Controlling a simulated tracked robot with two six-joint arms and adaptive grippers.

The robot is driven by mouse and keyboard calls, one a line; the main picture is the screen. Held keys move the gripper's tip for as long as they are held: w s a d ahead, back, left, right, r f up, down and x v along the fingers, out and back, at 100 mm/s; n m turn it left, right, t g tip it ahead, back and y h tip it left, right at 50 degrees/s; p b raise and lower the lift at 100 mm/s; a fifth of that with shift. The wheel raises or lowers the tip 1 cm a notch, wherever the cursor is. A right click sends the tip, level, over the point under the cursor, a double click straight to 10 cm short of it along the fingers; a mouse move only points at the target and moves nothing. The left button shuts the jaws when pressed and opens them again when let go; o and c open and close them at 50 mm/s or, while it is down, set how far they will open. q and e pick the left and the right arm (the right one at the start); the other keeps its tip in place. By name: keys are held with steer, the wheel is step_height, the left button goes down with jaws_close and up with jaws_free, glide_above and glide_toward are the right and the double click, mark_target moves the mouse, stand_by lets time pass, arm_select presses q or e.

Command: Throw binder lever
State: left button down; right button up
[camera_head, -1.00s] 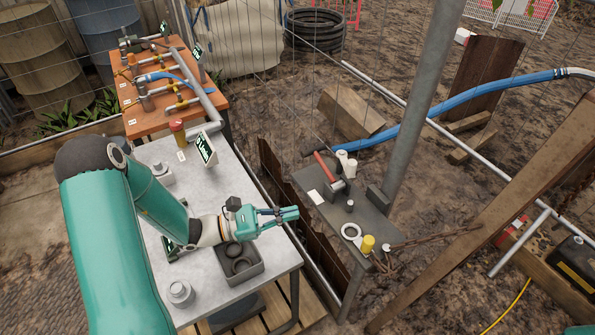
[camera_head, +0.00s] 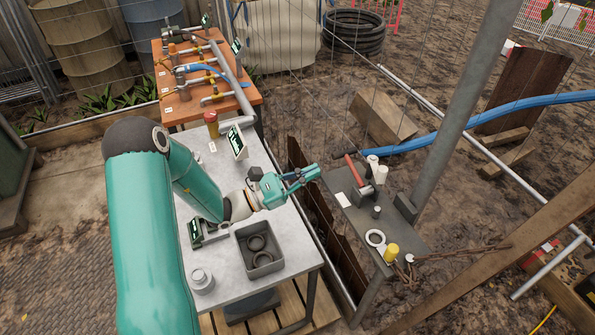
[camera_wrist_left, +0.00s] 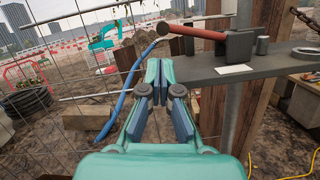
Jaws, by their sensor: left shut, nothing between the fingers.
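A red lever (camera_head: 351,167) slants up from a dark block on the narrow dark bench. In the left wrist view the red lever (camera_wrist_left: 196,33) has a dark round end and runs to the dark block (camera_wrist_left: 238,47). I take it for the binder lever, but the picture does not settle this. My left gripper (camera_head: 314,174) is shut and empty, left of the red lever and apart from it. In the left wrist view my left gripper (camera_wrist_left: 160,70) sits below the lever. My right gripper is not in view.
The dark bench (camera_head: 393,239) carries a white ring (camera_head: 375,238), a yellow cup (camera_head: 391,252) and white cups; a rusty chain (camera_head: 470,250) runs off it. A grey post (camera_head: 465,105) rises beside it. My left arm crosses a grey table (camera_head: 290,222) with a bin (camera_head: 270,270).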

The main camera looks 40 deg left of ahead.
mark_target(331, 172)
arm_select(q)
steer(key=p+x, duration=0.1)
steer(key=x, duration=0.4)
steer(key=shift+w+d, duration=0.15)
steer(key=shift+w, duration=0.1)
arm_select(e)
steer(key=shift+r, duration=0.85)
